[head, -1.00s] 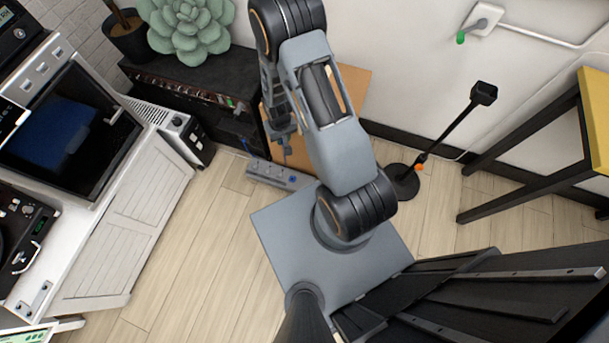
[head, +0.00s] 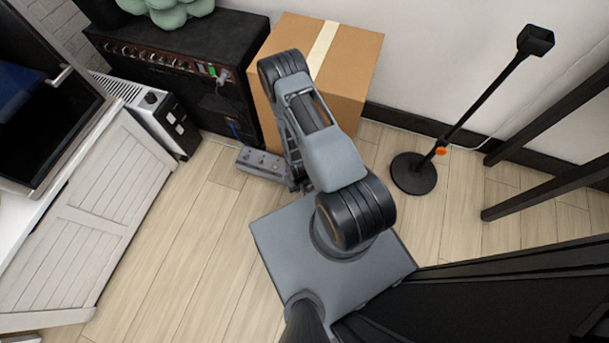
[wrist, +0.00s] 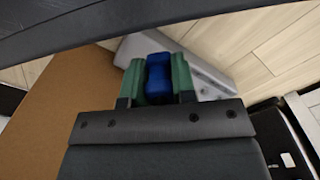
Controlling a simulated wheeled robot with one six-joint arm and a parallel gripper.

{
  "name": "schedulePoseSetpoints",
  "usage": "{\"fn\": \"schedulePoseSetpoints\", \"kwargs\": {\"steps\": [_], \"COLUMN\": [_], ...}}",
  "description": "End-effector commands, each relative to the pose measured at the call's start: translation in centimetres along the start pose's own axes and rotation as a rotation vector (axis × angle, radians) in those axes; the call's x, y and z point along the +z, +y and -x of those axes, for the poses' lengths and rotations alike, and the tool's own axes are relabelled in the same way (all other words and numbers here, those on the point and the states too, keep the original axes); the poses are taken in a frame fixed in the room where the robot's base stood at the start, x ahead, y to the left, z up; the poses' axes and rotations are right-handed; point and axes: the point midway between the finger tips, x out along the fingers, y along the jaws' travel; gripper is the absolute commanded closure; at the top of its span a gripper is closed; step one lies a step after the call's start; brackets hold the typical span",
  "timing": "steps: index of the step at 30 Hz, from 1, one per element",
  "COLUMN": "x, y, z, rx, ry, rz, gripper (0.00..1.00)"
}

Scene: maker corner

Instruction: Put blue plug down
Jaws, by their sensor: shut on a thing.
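The blue plug (wrist: 158,78) shows in the wrist view between the two green-padded fingers of my gripper (wrist: 158,85). The fingers are shut on its sides. Beyond it lies the grey power strip (wrist: 205,72); I cannot tell whether the plug touches it. In the head view the power strip (head: 262,163) lies on the floor in front of the black amplifier. My gripper (head: 299,185) is low at the strip's right end, mostly hidden by my arm. The plug cannot be made out in the head view.
A cardboard box (head: 350,62) stands behind my arm, with the black amplifier (head: 185,60) to its left. A white heater (head: 165,115) stands by the white cabinet (head: 90,215). A black stand (head: 413,174) is on the right. The floor at left centre is clear.

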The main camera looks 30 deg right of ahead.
Motion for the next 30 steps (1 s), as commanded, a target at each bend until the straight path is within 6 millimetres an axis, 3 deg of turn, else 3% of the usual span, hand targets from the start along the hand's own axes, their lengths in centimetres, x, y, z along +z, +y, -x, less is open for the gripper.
{"fn": "schedulePoseSetpoints", "kwargs": {"steps": [7, 12, 23, 30], "x": [-5.4, -7.2, -8.9, -9.2], "y": [3.9, 5.2, 6.4, 6.7], "z": [-3.4, -6.3, -8.3, -11.4], "rx": [0.001, 0.000, 0.000, 0.001], "ry": [0.006, 0.001, 0.001, -0.001], "rz": [-0.005, -0.002, 0.000, 0.002], "gripper": [1.00, 1.00, 1.00, 1.00]}}
